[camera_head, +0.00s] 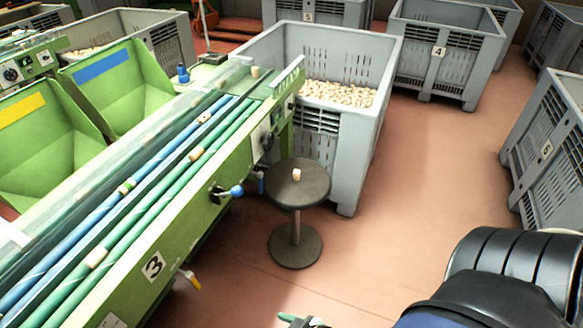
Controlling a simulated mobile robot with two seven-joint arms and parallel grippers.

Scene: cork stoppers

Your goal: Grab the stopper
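A small pale cork stopper (297,174) stands on the dark round top of a small pedestal table (312,192), near the middle of the view. It is apart from everything else on that top, and nothing touches it. Other corks lie on the green sorting machine's belts, such as one cork (96,257) at the lower left and one cork (196,153) further up.
The green machine (200,210) fills the left side, with a blue-handled knob (236,191) sticking out towards the pedestal table. A grey crate (345,185) of corks stands behind the table. More grey crates, including one crate (553,150), stand right. The reddish floor between is clear.

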